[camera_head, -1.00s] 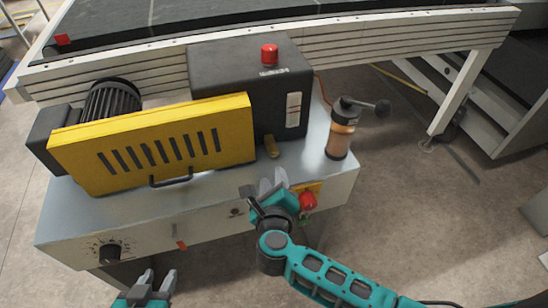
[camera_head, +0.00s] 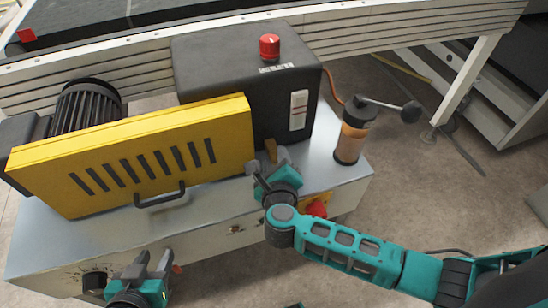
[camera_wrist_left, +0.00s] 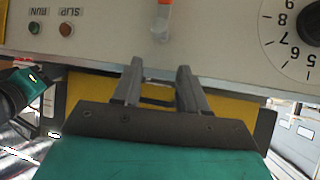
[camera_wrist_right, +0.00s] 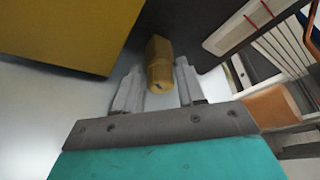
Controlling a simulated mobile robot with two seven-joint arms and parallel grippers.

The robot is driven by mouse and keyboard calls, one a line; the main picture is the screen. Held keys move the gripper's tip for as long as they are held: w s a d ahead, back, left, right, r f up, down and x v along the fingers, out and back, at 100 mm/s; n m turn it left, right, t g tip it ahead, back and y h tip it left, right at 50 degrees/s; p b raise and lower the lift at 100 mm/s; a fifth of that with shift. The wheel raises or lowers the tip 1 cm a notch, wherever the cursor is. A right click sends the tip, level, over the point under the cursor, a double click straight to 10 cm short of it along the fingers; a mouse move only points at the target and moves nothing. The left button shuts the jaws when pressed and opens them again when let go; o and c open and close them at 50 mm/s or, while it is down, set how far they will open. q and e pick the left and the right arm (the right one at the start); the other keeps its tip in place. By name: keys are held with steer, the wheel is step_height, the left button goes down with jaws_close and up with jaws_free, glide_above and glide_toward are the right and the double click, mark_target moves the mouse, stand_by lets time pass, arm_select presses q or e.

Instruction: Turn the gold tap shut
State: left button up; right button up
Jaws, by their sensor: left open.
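The gold tap (camera_head: 271,150) stands on the grey metal top, at the foot of the dark box and right of the yellow guard. My right gripper (camera_head: 268,164) is at the tap and partly hides it. In the right wrist view the tap (camera_wrist_right: 158,64) shows between and just past the tips of the open right gripper (camera_wrist_right: 158,78), with a gap on each side. I cannot tell how deep it sits between the fingers. My left gripper (camera_head: 154,258) is open and empty in front of the cabinet's front face; it also shows in the left wrist view (camera_wrist_left: 160,72).
The yellow guard (camera_head: 130,150) and dark box (camera_head: 245,85) stand close around the tap. An amber cylinder with a crank (camera_head: 351,140) stands to its right. A red knob (camera_head: 316,208) is below my right gripper. A dial (camera_wrist_left: 295,25) and small orange lever (camera_wrist_left: 162,22) face my left gripper.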

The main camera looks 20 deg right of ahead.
jaws_close()
